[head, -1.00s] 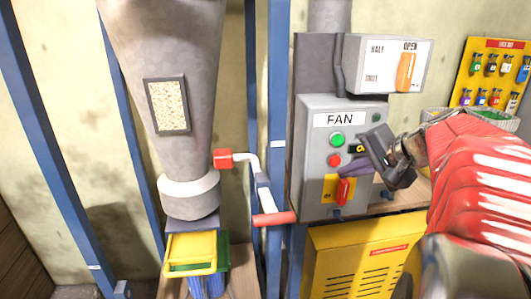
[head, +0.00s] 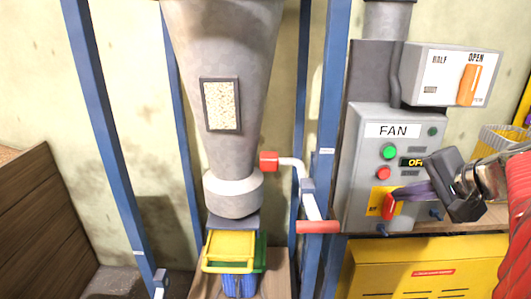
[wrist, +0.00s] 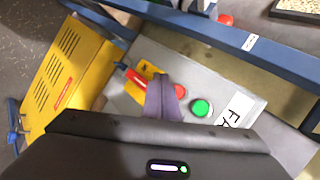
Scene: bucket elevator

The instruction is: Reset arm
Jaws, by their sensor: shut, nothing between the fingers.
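My gripper (head: 400,192) is in front of the lower right of the grey FAN panel (head: 364,153). Its purple fingers are together with nothing between them. The dark gripper body stands to their right in the head view. The fingertips overlap the view near the red switch handle (head: 388,207) on its yellow plate; I cannot tell whether they touch. In the wrist view the fingers (wrist: 160,88) point at the panel, with the red handle (wrist: 136,77) to their left. The panel's display, partly hidden by the gripper, shows "OF".
A HALF/OPEN box (head: 449,76) with an orange lever sits above the panel. A yellow vented cabinet (head: 410,270) is below. A grey hopper (head: 222,60), a red-ended crank (head: 318,227) and blue posts (head: 325,120) are left.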

